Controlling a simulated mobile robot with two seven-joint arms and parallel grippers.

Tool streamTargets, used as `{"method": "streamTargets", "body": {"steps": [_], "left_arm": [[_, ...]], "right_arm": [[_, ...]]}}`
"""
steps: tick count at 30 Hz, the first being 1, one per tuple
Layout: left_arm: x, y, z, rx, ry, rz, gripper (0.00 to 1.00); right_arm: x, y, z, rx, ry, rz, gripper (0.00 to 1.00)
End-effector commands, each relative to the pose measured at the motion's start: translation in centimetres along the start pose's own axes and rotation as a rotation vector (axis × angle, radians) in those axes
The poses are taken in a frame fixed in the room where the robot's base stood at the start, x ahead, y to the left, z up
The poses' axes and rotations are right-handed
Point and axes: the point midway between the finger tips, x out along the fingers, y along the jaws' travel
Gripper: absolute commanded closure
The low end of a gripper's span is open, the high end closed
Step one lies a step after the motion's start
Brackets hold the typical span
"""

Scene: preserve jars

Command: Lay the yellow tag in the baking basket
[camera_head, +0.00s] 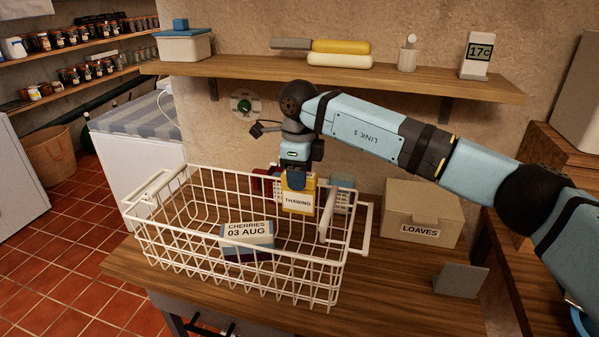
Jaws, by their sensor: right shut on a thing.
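The yellow tag (299,190), with a white label reading THAWING, hangs upright from my right gripper (296,180), which is shut on its top edge. The tag is over the right rear part of the white wire basket (190,264); I cannot tell how far it is above the basket floor or whether it is inside the rim. A box (248,240) labelled CHERRIES 03 AUG sits in the basket near the front wall. My left gripper is not in view.
A cardboard box (418,222) labelled LOAVES and a grey plate (461,279) stand right of the basket on the wooden counter (390,300). A red item (262,180) shows behind the tag, partly hidden. A wooden shelf (400,82) runs above my right gripper.

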Motion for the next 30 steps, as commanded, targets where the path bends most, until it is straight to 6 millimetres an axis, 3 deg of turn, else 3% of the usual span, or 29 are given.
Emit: {"method": "streamTargets", "body": {"steps": [30], "left_arm": [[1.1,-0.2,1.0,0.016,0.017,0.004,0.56]], "right_arm": [[5.3,0.0,0.0,0.000,0.001,0.001,0.87]]}}
